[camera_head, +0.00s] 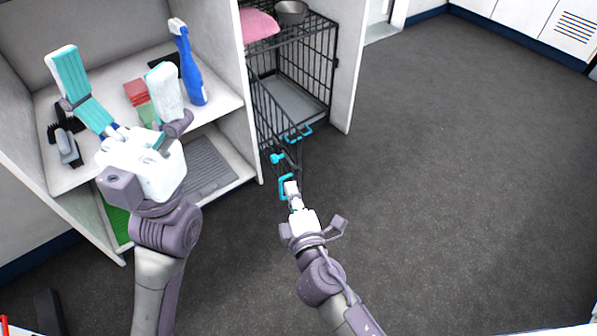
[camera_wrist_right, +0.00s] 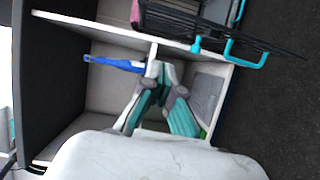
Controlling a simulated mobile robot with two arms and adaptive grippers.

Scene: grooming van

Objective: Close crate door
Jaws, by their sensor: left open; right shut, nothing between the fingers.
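The black wire crate (camera_head: 318,62) stands in the bay right of the shelves. Its wire door (camera_head: 267,118) stands open, swung out toward me and seen nearly edge-on. A teal handle (camera_head: 284,187) is at the door's near end; teal handle parts also show in the right wrist view (camera_wrist_right: 246,62). My right gripper (camera_head: 291,186) is shut and empty, its tips close to that handle in the head view. My left gripper (camera_head: 112,62) is open and empty in front of the shelves.
The white shelf unit (camera_head: 254,120) stands left of the crate. A metal bowl (camera_head: 291,11) and pink cloth (camera_head: 259,25) lie on the crate. Dark floor is clear at right.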

